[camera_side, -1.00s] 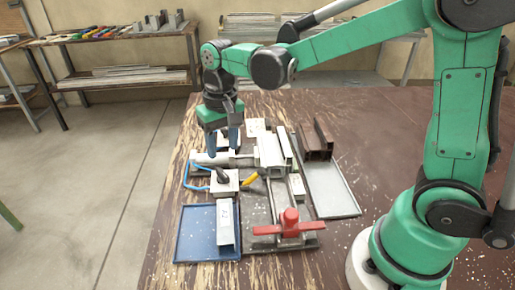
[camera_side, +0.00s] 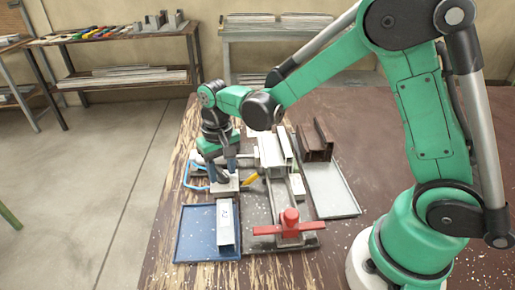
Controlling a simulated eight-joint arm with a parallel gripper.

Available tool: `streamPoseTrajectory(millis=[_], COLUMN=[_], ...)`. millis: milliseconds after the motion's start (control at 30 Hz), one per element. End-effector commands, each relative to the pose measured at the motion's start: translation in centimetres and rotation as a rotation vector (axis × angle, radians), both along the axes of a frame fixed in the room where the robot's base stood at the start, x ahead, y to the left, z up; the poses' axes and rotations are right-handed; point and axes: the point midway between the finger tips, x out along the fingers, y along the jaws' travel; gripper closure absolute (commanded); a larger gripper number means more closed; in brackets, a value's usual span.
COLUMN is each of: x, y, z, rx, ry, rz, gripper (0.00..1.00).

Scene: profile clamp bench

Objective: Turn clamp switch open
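The clamp switch is a pale square box (camera_side: 225,186) on the left of the clamp fixture. Its black lever was visible earlier but is now largely hidden by my gripper. My gripper (camera_side: 222,173) points down directly over the box, its two dark fingers apart at the lever. I cannot tell whether they touch it. The white clamp cylinder behind my gripper is mostly covered.
A blue tray (camera_side: 190,235) with a light profile (camera_side: 226,225) lies in front of the switch. A red handle (camera_side: 290,225) stands at the fixture's front. A yellow lever (camera_side: 251,179) is right of the switch.

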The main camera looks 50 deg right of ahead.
Motion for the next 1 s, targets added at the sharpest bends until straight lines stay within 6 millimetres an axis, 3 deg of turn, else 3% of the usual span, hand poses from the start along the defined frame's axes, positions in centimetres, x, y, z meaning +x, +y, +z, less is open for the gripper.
streamPoseTrajectory(millis=[33,133,567,1000], x=[0.00,0.00,0.01,0.02], y=[0.00,0.00,0.01,-0.01], z=[0.01,0.02,0.03,0.03], rx=[0.000,0.000,0.000,0.000], ry=[0.000,0.000,0.000,0.001], rz=[0.000,0.000,0.039,0.355], gripper=[0.73,1.00,1.00,1.00])
